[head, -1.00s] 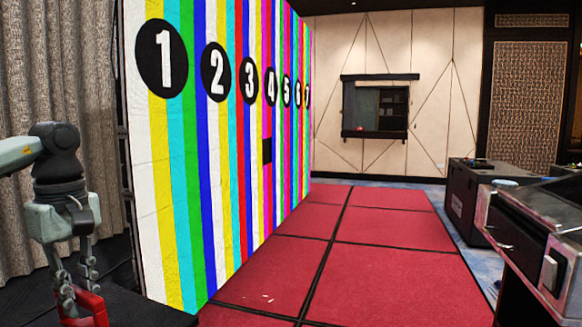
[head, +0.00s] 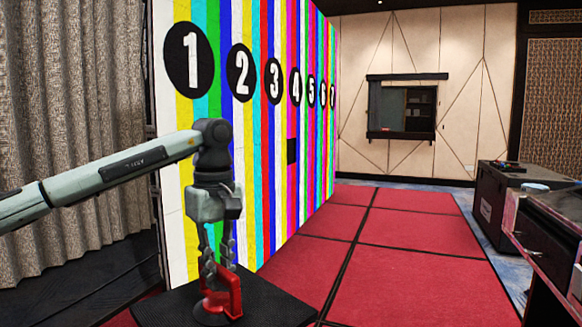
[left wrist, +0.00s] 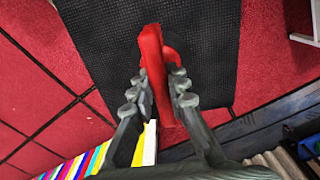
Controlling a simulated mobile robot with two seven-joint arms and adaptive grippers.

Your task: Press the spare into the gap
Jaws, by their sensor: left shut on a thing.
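The spare seems to be a black textured square panel (head: 165,312) at the bottom of the head view, lying roughly flat, its front cut off. It also shows in the left wrist view (left wrist: 215,60). A red handle (head: 234,292) on a round base stands on it. My left gripper (head: 219,284) points down and is shut on the red handle (left wrist: 155,70), one finger each side. The gap looks like the small black square (head: 292,151) below number 4 in the striped video wall (head: 172,150), well beyond the gripper. My right gripper is not in view.
Red floor mats (head: 405,255) with dark seams leave free room along the wall. A grey curtain (head: 70,110) hangs at left. A black case (head: 500,205) and a dark worn desk (head: 550,235) stand at right.

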